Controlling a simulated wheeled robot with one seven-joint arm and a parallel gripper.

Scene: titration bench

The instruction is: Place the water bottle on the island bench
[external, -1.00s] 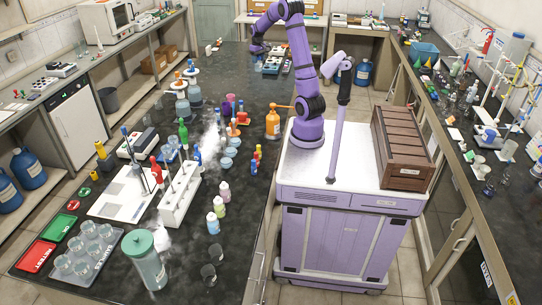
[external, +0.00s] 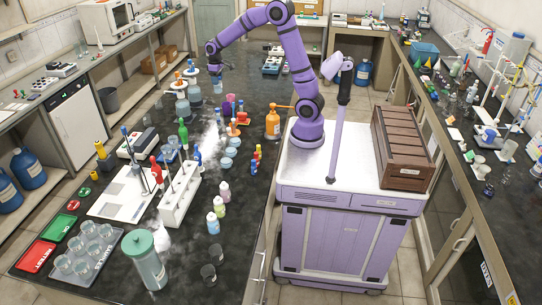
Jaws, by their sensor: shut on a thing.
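My gripper (external: 215,69) is at the far part of the dark island bench (external: 245,100), above its left side. It is shut on a small pale bottle (external: 217,86), seemingly the water bottle, which hangs below the fingers. The bottle is small in this view, and whether its base touches the bench top cannot be told.
A tray of small items (external: 272,65) lies at the far right. The bench top between them is mostly clear. A teal-lidded canister (external: 146,262) stands at the near end.

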